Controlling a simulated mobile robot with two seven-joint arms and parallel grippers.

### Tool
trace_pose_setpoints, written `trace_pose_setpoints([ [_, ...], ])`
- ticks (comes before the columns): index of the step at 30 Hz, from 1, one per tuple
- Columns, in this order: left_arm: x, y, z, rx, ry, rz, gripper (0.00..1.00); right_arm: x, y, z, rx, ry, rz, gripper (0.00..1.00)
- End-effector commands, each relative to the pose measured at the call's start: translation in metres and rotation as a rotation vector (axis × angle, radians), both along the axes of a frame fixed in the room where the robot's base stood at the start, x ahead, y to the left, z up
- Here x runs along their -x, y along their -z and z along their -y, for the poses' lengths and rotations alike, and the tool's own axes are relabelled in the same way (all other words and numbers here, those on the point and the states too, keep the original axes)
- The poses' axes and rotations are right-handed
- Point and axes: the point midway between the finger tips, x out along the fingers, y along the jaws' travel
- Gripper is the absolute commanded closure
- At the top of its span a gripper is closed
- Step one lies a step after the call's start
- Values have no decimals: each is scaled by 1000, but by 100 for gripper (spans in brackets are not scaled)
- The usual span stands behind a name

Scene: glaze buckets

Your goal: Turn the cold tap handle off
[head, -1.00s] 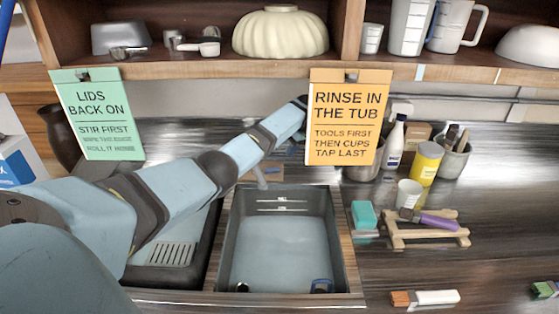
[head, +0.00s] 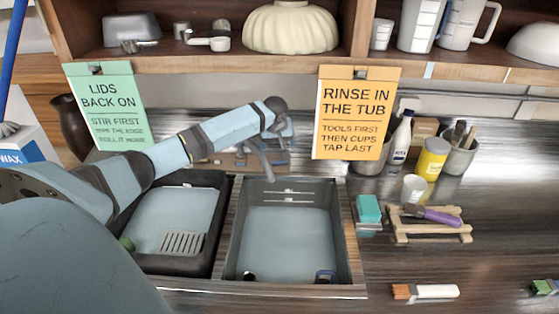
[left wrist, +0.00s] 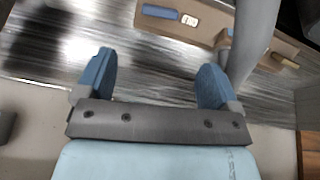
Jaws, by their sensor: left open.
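The grey tap spout (head: 262,160) rises behind the sink tub (head: 235,235), and it crosses the right of the left wrist view (left wrist: 252,40). A tan tap board (left wrist: 215,30) lies beyond my fingers, with a blue bar (left wrist: 160,11), which looks like the cold tap handle, and a small pale marked piece (left wrist: 189,20) at its end. My left gripper (left wrist: 155,68) is open and empty, its two blue fingers wide apart and short of the bar. In the head view my left gripper (head: 283,132) is over the tap area and partly hides it. My right gripper is out of sight.
An orange sign (head: 356,115) hangs right of my arm, and a green sign (head: 104,105) hangs left. A dark tray (head: 215,225) adjoins the tub. A wooden rack (head: 425,232), bottles and cups stand to the right. A shelf edge (head: 230,62) runs above.

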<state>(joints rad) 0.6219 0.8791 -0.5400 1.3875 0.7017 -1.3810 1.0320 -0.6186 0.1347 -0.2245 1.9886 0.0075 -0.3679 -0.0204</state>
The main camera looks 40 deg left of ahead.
Motion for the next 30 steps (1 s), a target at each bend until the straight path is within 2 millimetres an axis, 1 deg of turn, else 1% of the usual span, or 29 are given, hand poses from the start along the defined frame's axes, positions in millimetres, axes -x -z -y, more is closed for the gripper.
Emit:
trace_pose_setpoints([
  [5, -10, 29, -7, 1, -2, -3, 13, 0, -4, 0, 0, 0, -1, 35],
  [12, -27, 77, -19, 0, -1, -3, 13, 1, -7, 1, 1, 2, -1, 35],
  [15, -32, 94, -23, 0, -1, -2, 13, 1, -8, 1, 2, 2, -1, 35],
  [18, -36, 106, -27, -1, 0, -2, 13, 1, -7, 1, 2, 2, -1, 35],
  [24, -40, 117, -30, -2, 1, -2, 13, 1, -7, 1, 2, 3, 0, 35],
  [30, -40, 118, -30, -2, 2, -2, 13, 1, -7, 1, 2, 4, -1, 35],
])
